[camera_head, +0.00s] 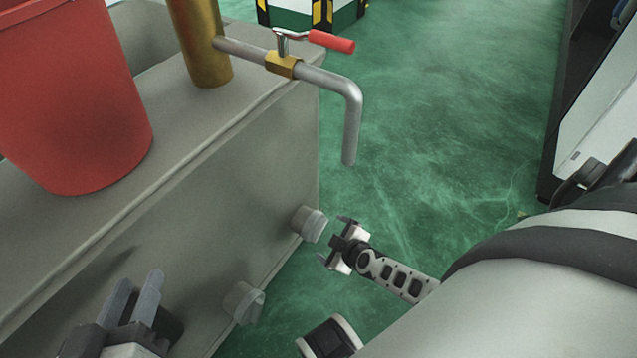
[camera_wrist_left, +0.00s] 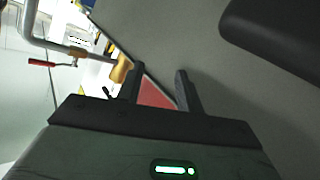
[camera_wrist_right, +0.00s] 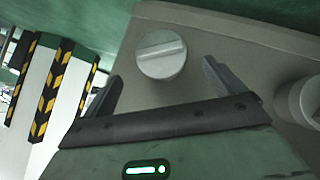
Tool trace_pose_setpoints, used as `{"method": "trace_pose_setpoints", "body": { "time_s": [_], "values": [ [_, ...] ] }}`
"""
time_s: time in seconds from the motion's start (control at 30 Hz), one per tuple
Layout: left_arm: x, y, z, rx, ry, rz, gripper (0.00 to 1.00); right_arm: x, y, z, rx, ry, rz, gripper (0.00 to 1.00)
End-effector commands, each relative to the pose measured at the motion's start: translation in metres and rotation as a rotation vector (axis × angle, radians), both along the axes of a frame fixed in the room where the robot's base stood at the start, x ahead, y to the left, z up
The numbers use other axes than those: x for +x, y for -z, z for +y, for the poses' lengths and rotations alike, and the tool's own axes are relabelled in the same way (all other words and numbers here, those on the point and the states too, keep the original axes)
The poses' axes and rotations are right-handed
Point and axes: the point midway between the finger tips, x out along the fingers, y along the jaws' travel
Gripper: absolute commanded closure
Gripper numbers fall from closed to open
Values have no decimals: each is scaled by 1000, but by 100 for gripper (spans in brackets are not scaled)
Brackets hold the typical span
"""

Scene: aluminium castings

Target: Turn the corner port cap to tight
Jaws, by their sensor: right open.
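The corner port cap (camera_head: 310,223) is a round grey cap on the side of a grey tank (camera_head: 220,200), close to its right vertical edge. My right gripper (camera_head: 334,240) is open and empty just right of it, fingers toward the cap. In the right wrist view the cap (camera_wrist_right: 161,53) shows a raised bar across its face, nearly level, and lies ahead between the fingertips (camera_wrist_right: 160,80). I see no contact. My left gripper (camera_head: 138,286) is open and empty beside the tank's side at lower left; its parted fingers show in the left wrist view (camera_wrist_left: 160,85).
A second grey cap (camera_head: 243,302) sits lower left on the same side; it also shows in the right wrist view (camera_wrist_right: 300,100). A red bucket (camera_head: 75,95) and a brass post (camera_head: 203,45) with a red-handled tap (camera_head: 332,41) stand on top. Green floor (camera_head: 450,130) is clear to the right.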

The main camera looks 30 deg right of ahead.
Motion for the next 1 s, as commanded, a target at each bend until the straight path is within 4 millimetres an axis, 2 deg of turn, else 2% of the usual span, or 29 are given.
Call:
{"method": "trace_pose_setpoints", "body": {
  "time_s": [0.03, 0.3, 0.4, 0.6, 0.93, 1.0],
  "values": [
    [1, 6, -2, -42, 2, -10, 64, 11, 15, 0, 0, 0, -2, 5],
    [1, -8, -12, -271, 27, -46, 64, 55, 50, -2, 2, -1, -2, 5],
    [13, -26, -8, -216, 25, -186, 64, 60, 52, -2, 2, 0, 0, 5],
    [20, -45, -5, -174, 21, -332, 64, 69, 57, -3, 1, -2, 0, 5],
    [21, -50, -4, -167, 20, -361, 64, 71, 56, -3, 1, -2, 0, 5],
    [21, -50, -4, -167, 20, -361, 64, 71, 56, -3, 1, -2, 0, 25]
  ]
}}
